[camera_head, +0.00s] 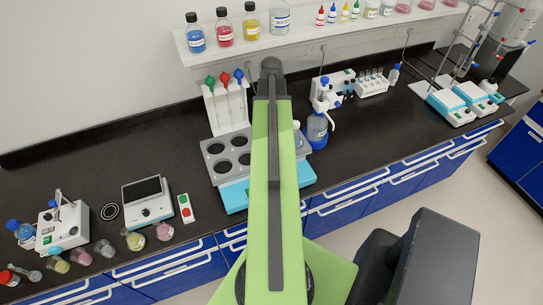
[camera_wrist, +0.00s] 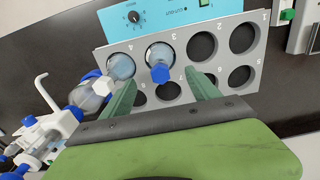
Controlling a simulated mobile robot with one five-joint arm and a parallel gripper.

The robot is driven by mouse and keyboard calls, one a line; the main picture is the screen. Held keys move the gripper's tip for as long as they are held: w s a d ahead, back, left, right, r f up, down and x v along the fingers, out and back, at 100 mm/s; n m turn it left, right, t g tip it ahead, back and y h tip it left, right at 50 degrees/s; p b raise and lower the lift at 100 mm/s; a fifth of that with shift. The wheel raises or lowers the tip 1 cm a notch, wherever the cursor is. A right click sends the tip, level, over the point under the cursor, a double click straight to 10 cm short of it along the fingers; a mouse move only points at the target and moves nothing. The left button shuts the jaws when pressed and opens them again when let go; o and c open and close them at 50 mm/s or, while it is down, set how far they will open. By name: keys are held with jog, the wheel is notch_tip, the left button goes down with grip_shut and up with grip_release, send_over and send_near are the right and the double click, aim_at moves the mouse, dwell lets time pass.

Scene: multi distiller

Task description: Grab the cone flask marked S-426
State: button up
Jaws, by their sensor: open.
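In the wrist view, a grey numbered rack plate (camera_wrist: 213,91) with round wells lies under my gripper (camera_wrist: 161,77). My gripper is open, its two green fingers apart. A clear vessel with a blue cap (camera_wrist: 160,73) stands in well 3, seen between the fingertips. Another clear vessel (camera_wrist: 121,66) stands in well 4, left of the left finger. I can read no S-426 mark. In the head view my arm hides the gripper and part of the rack (camera_head: 216,164). Small flasks, including one with yellow contents (camera_head: 134,241) and one with pink (camera_head: 164,231), stand at front left.
A dispenser bottle (camera_head: 317,130) stands just right of the rack, and its white and blue top (camera_wrist: 47,128) shows in the wrist view. A pipette stand (camera_head: 226,106) is behind the rack. A shelf (camera_head: 330,31) with bottles runs above.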

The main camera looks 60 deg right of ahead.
notch_tip(320, 180, down, 10)
jog(key=b, duration=0.8)
jog(key=shift+r, duration=0.3)
grip_shut()
